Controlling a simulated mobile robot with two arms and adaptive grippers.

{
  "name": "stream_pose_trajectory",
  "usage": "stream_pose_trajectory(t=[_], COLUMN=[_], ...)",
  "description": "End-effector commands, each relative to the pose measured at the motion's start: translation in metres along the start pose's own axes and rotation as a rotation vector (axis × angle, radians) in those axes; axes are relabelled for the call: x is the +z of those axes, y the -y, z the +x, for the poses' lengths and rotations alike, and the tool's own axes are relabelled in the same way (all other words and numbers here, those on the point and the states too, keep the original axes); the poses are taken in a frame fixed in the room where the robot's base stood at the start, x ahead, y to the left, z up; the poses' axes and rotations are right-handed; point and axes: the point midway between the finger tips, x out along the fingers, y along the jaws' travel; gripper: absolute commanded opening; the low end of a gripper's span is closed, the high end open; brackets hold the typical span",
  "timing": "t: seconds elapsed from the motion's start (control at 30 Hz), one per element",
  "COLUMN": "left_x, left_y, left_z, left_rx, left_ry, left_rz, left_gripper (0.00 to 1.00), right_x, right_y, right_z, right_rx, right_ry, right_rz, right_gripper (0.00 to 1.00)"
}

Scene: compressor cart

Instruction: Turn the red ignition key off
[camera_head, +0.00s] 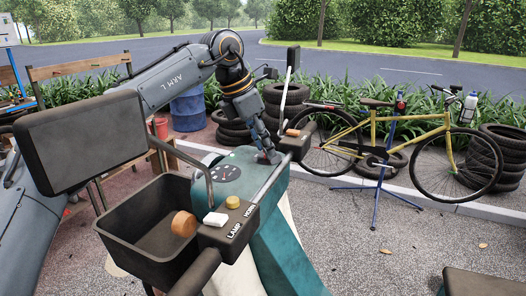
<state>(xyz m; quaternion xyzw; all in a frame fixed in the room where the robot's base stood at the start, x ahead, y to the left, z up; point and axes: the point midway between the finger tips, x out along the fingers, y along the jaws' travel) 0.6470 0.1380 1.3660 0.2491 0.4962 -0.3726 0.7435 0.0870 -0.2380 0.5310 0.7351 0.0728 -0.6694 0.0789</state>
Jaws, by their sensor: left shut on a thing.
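A teal cart body with a dashboard panel (227,172) stands in the middle of the head view. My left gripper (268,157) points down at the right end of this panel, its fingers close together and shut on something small. The red ignition key cannot be made out; the fingers cover the spot where they grip. My right gripper does not show.
Handlebars with a black switch box (228,222) marked LAMP and HORN cross in front of the panel. A black basket (150,235) and a dark mirror (83,140) are at left. A yellow bicycle (405,135) and tyres stand behind.

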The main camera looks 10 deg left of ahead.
Motion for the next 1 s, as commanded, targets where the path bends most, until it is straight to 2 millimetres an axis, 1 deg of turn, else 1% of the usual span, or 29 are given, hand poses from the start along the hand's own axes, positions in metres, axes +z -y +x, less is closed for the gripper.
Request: stream_pose_trajectory(t=[0.03, 0.4, 0.7, 1.0], left_x=[-0.002, -0.001, 0.001, 0.002], left_y=[0.001, 0.005, 0.007, 0.007], left_z=[0.005, 0.005, 0.004, 0.003], left_rx=[0.019, 0.151, 0.234, 0.278], left_ry=[-0.002, -0.003, -0.004, -0.005], left_rz=[-0.039, -0.358, -0.563, -0.672], left_gripper=[0.04, 0.04, 0.04, 0.04], right_x=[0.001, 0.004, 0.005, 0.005], right_y=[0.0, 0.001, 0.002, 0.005], right_z=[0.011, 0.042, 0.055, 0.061], right_rx=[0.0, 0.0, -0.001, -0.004], right_ry=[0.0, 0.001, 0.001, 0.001], right_rz=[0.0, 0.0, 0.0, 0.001], right_gripper=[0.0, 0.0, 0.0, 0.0])
